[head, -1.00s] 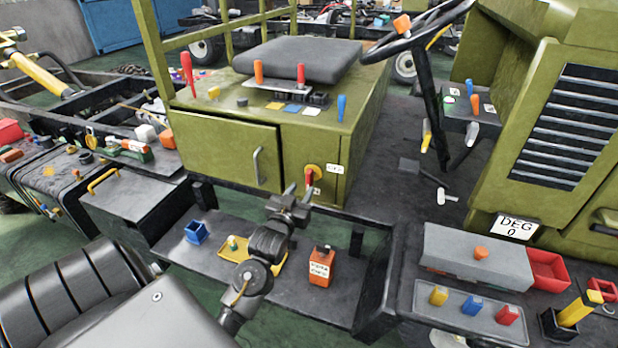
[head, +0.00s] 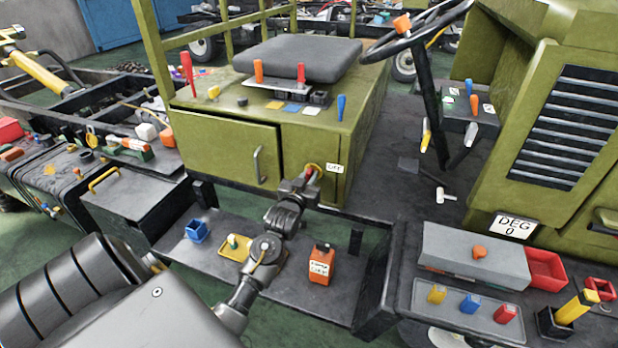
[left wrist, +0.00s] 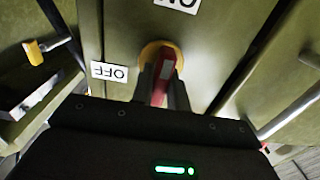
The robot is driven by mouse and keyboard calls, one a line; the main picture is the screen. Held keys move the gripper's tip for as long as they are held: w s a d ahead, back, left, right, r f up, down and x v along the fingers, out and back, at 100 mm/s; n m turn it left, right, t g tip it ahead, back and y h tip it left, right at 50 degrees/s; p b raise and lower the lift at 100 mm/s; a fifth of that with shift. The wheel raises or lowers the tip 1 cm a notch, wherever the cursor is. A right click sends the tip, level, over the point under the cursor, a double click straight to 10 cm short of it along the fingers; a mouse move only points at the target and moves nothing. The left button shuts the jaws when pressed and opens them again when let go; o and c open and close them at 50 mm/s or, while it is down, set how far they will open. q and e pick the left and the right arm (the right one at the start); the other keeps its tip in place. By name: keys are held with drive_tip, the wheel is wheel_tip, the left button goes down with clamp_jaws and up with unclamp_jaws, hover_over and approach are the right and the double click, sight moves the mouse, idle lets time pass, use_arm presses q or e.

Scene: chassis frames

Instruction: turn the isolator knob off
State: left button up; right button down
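The isolator knob is a red handle on a yellow round plate, on the front of the green seat box. In the left wrist view the knob (left wrist: 162,76) sits between my two dark fingers, which lie close along both sides of it. In the head view my left gripper (head: 312,177) reaches up to the box front and hides most of the knob. The gripper looks shut on the handle. An OFF label (left wrist: 110,72) is left of the knob in the wrist view, and an ON label (left wrist: 178,3) is above it, partly cut off. The OFF label (head: 334,168) also shows in the head view, right of the knob. My right gripper is not in view.
A door handle (head: 259,166) stands out left of the knob. Below is a dark shelf with a blue holder (head: 196,230), a yellow tray (head: 228,252) and an orange box (head: 321,264). A grey seat (head: 303,58) and several levers are on top.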

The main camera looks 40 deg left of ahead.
use_arm(q)
clamp_jaws()
